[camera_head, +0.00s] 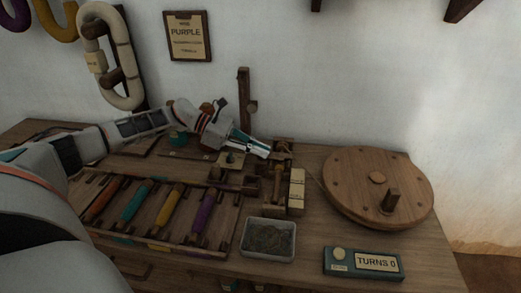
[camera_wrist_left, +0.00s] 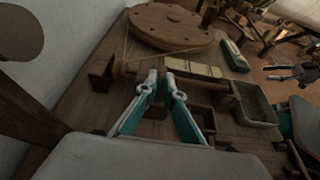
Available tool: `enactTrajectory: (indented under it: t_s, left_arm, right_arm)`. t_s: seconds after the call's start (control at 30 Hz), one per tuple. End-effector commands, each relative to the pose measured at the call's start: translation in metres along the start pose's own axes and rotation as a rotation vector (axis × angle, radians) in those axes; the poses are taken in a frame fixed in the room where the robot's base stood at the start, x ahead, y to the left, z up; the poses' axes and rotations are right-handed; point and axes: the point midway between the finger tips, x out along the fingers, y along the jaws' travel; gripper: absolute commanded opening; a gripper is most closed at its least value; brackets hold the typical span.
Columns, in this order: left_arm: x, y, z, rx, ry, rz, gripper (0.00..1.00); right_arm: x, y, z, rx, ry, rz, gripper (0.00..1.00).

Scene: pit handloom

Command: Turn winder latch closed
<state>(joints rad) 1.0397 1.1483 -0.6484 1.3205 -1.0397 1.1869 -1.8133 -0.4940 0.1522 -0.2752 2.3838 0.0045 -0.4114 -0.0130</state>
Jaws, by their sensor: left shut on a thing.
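The winder (camera_head: 276,188) is a small wooden frame with a spindle and a pale label block, left of the big wheel. My left gripper (camera_head: 264,151) reaches its far end. In the left wrist view, the gripper's fingertips (camera_wrist_left: 162,76) are close together at the near side of the winder's spindle (camera_wrist_left: 143,68). They are shut on a small part there, apparently the winder latch, which the fingertips mostly hide. The latch's angle cannot be told. My right gripper (camera_wrist_left: 288,73) shows dark at the right of the wrist view, its fingers apart and empty.
The wooden wheel (camera_head: 346,185) with a handle peg stands at the right. A "TURNS 0" counter (camera_head: 363,263) and a grey tray (camera_head: 268,252) sit in front. A rack (camera_head: 112,232) of coloured bobbins lies left. A wooden post (camera_head: 244,98) rises behind my gripper.

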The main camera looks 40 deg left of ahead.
Motion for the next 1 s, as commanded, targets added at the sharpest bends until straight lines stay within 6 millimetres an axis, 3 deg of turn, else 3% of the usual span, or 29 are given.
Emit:
enactTrajectory:
  t_s: [0.03,0.1,0.57,1.0]
  left_arm:
    - [0.001,-0.001,0.001,0.0,-0.002,-0.003,0.0]
    - [0.001,-0.001,0.001,0.0,-0.002,-0.003,0.23]
    - [-0.007,0.0,0.0,0.0,0.0,0.001,0.24]
    - [-0.088,0.0,-0.001,-0.002,0.002,0.0,0.24]
  right_arm:
    - [0.0,0.0,0.0,0.0,0.0,0.0,0.42]
    - [0.0,0.0,0.0,0.0,0.0,0.0,0.42]
    - [0.0,0.001,0.001,0.003,-0.001,0.002,0.42]
    - [0.0,0.0,0.0,0.001,0.0,0.001,0.42]
